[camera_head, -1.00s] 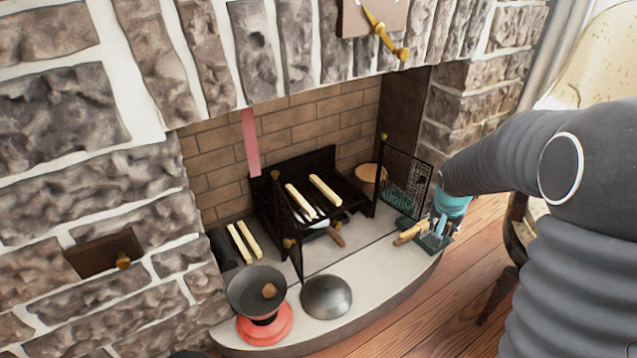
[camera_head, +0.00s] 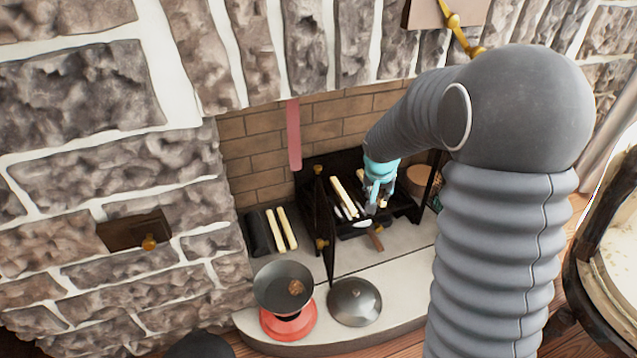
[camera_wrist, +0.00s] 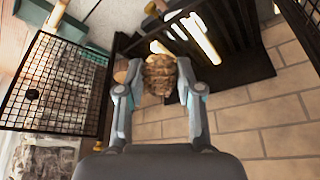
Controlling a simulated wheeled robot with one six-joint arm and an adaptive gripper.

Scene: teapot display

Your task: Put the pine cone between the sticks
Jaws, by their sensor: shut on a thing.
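My gripper (camera_head: 372,198) is over the right part of the black fireplace grate (camera_head: 320,213) in the head view. In the wrist view my gripper (camera_wrist: 160,82) is shut on the brown, scaly pine cone (camera_wrist: 160,70). The pine cone cannot be made out in the head view. Pale sticks lie on the grate; one stick (camera_head: 343,195) is left of my gripper, and another is partly hidden behind it. The wrist view shows a pale stick (camera_wrist: 200,40) beyond the cone to the right, and part of another (camera_wrist: 163,48) close above it.
A black mesh screen (camera_wrist: 52,85) stands at the left in the wrist view. Two loose sticks (camera_head: 281,229) lie left of the grate. A dark pan (camera_head: 283,277) holding a brown lump sits on a red base (camera_head: 289,322), beside a grey dome (camera_head: 355,302).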

